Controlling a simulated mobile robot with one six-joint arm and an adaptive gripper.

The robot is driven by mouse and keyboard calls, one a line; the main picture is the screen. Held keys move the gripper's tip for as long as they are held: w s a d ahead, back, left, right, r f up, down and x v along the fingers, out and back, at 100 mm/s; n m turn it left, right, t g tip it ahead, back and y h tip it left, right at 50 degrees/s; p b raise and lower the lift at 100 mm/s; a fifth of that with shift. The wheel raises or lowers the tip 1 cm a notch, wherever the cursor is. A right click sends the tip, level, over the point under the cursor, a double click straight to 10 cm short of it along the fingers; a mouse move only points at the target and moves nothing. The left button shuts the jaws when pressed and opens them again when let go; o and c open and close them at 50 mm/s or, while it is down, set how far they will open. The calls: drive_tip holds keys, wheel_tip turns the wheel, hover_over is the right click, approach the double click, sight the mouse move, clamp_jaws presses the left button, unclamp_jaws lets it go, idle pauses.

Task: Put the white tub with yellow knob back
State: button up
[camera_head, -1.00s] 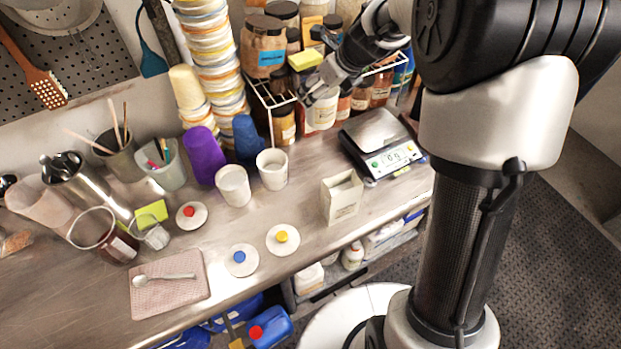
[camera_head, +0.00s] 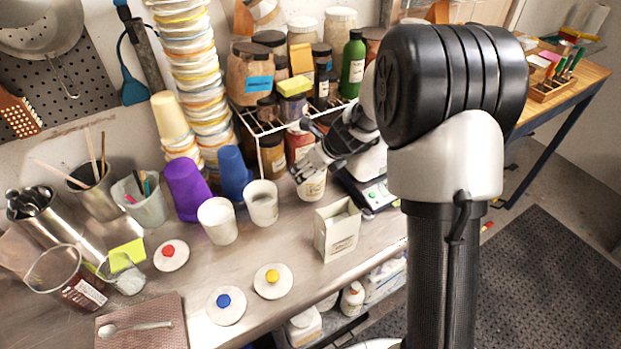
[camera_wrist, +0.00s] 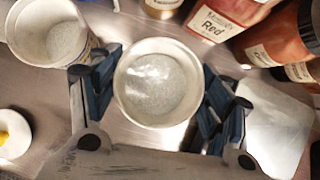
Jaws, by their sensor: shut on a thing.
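My gripper (camera_head: 306,172) is shut on a white tub (camera_head: 313,186) to the right of two other white tubs. The held tub looks upright, low over or on the worktop; I cannot tell if it touches. In the wrist view this open tub (camera_wrist: 158,84) sits between the fingers, with pale grainy contents and no lid. A white lid with a yellow knob (camera_head: 273,281) lies flat on the worktop near the front edge; part of it shows in the wrist view (camera_wrist: 12,134). The white tubs (camera_head: 218,220) and (camera_head: 262,203) stand open.
Lids with blue (camera_head: 226,305) and red (camera_head: 171,255) knobs lie to the left. A pale carton (camera_head: 337,232) stands in front of the held tub. A scale (camera_head: 374,193) is at its right. A wire shelf (camera_head: 268,127) with jars is behind.

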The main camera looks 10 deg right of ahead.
drive_tip(key=shift+f+b, duration=0.5)
drive_tip(key=shift+f, duration=0.9)
drive_tip(key=shift+f, duration=0.15)
drive_tip(key=o, duration=1.7)
